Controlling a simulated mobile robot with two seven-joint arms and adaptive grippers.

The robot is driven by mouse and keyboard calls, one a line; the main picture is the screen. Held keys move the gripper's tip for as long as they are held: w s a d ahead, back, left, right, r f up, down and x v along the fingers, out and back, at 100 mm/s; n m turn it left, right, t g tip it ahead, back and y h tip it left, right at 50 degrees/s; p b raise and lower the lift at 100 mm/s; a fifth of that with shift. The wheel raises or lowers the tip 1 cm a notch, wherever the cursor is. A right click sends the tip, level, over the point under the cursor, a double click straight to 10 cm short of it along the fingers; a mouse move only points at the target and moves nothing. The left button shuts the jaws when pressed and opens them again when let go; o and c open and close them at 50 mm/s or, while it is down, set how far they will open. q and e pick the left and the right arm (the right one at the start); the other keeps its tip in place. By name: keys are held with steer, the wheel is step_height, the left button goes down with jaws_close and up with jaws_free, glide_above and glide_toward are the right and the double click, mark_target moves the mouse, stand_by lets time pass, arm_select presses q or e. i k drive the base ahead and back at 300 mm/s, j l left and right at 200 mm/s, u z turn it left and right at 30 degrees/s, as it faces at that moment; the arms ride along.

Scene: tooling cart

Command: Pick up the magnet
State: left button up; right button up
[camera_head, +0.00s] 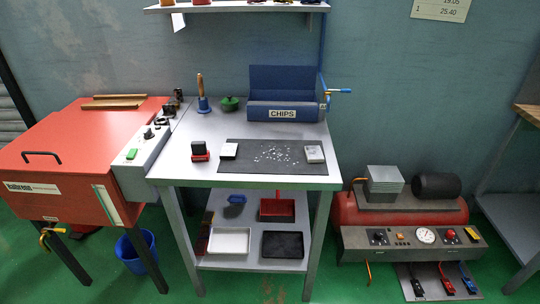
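I cannot tell for sure which object is the magnet. A small block with a dark top and red base (200,152) stands on the grey cart top (185,165), left of the dark mat (270,168). A pale block with dark sides (228,150) sits at the mat's left end, and a similar pale block (314,154) at its right end. Small bright chips (277,154) are scattered on the mat between them. A blue tool with an upright wooden handle (203,102) stands at the back left. Neither of my grippers is in view.
A blue bin marked CHIPS (285,112) and a green lidded item (229,103) stand at the back. Trays, including a red one (278,218), lie on the lower shelf. A red machine (80,150) adjoins left; a red compressor (400,211) stands right. An upper shelf (236,7) overhangs.

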mark_target(200, 153)
steer(key=i+j+z, duration=0.1)
steer(key=j, duration=0.2)
steer(key=i+j+z, duration=0.2)
steer(key=j, duration=0.45)
steer(key=i+j+z, duration=0.1)
steer(key=i+j, duration=0.15)
steer(key=j, duration=0.1)
